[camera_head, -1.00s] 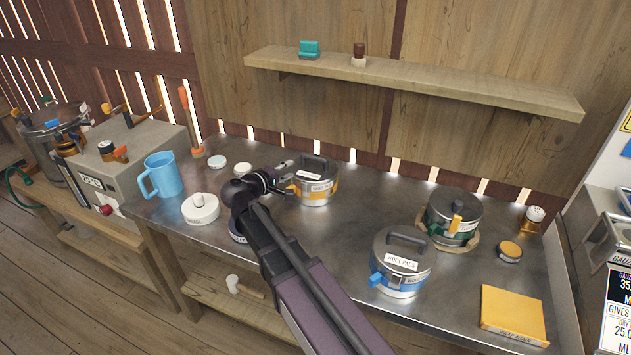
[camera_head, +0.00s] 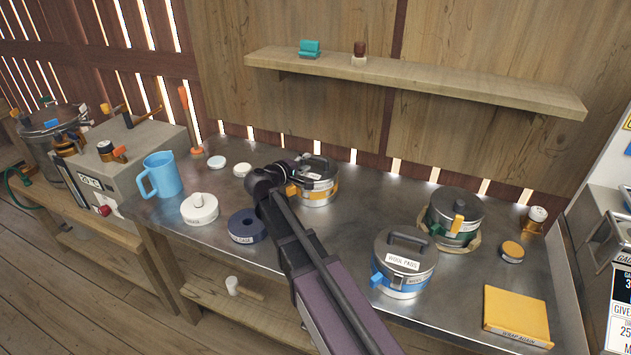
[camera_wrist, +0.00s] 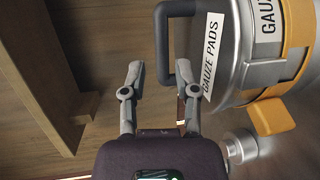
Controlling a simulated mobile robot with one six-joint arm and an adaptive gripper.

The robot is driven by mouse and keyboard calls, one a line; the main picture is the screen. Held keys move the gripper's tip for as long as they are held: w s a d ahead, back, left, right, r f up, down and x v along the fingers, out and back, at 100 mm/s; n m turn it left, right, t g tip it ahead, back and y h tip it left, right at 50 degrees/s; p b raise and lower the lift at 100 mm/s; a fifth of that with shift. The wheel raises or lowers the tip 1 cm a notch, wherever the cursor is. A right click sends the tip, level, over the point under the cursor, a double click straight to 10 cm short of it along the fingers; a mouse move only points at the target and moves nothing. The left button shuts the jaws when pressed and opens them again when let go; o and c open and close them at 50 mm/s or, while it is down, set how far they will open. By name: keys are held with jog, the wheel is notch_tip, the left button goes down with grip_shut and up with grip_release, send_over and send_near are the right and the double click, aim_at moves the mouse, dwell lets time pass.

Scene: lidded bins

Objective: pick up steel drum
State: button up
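A steel drum with an orange band (camera_head: 318,192) stands on the steel bench, with a black handle on its lid. My gripper (camera_head: 298,172) is at its upper left side and hides part of it. In the wrist view the lid label on the drum (camera_wrist: 212,55) reads "GAUZE PADS". There my gripper (camera_wrist: 164,78) is open, and the dark handle (camera_wrist: 161,45) shows between the two fingers. I cannot tell whether the fingers are around it or short of it. Two other steel drums stand to the right, one blue-banded "WOOL PADS" (camera_head: 405,278) and one green-banded (camera_head: 454,220).
A yellow box (camera_head: 516,315) lies front right. A wooden shelf (camera_head: 430,82) runs above the back.

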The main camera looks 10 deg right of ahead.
aim_at(315, 159)
jog(key=shift+d, duration=0.1)
jog(key=shift+b+x, duration=0.6)
jog(key=shift+x, duration=1.9)
jog(key=shift+s+f, duration=0.1)
jog(key=shift+f, duration=0.05)
grip_shut()
